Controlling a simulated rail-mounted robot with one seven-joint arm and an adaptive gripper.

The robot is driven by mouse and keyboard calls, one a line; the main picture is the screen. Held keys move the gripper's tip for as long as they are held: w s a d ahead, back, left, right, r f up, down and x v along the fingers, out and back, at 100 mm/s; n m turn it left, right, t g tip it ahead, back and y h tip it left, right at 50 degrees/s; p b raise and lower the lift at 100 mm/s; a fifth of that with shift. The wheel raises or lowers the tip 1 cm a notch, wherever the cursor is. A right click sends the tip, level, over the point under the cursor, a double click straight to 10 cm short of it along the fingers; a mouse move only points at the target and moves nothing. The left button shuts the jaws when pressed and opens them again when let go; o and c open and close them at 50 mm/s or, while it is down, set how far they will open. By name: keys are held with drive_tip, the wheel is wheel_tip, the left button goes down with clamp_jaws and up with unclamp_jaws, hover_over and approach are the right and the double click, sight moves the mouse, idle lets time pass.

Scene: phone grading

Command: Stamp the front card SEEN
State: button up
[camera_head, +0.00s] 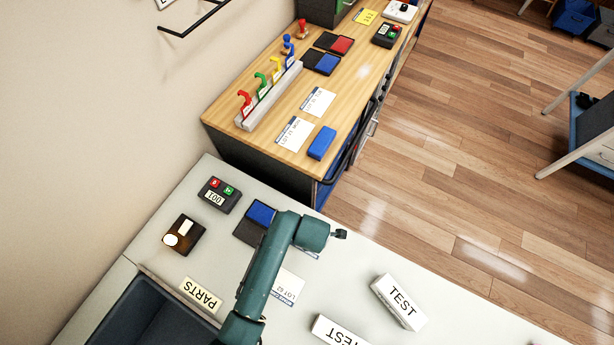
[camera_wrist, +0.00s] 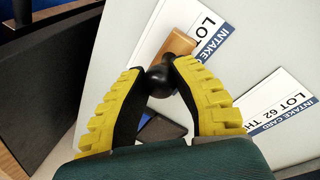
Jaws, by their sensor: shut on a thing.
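In the wrist view my gripper (camera_wrist: 160,76) is shut on the black knob of a wooden-bodied stamp (camera_wrist: 178,46). The stamp's wooden end overlaps the edge of one intake card (camera_wrist: 208,30); I cannot tell whether it touches it. A second intake card, LOT 62 (camera_wrist: 283,108), lies to the right. In the head view the LOT 62 card (camera_head: 288,287) is partly behind my arm, and only an edge of the other card (camera_head: 311,254) shows. A blue ink pad (camera_head: 261,212) lies open behind my arm. My gripper and the stamp are hidden in the head view.
A button box reading 001 (camera_head: 216,196), a dark brown device (camera_head: 183,235) and a PARTS label (camera_head: 201,295) are on the left. White TEST boxes (camera_head: 399,301) stand on the right. A wooden bench (camera_head: 229,123) beyond holds more cards, pads and colored hooks.

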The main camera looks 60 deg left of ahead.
drive_tip(key=shift+f, duration=0.5)
idle(1.3)
drive_tip(key=p+v, duration=0.2)
drive_tip(key=a+p+v, duration=0.1)
drive_tip(key=p+v, duration=0.1)
drive_tip(key=p, duration=0.1)
drive_tip(key=p+v, duration=0.2)
drive_tip(key=v, duration=0.1)
drive_tip(key=shift+w+a+r, duration=0.25)
drive_tip(key=shift+w+a, duration=0.05)
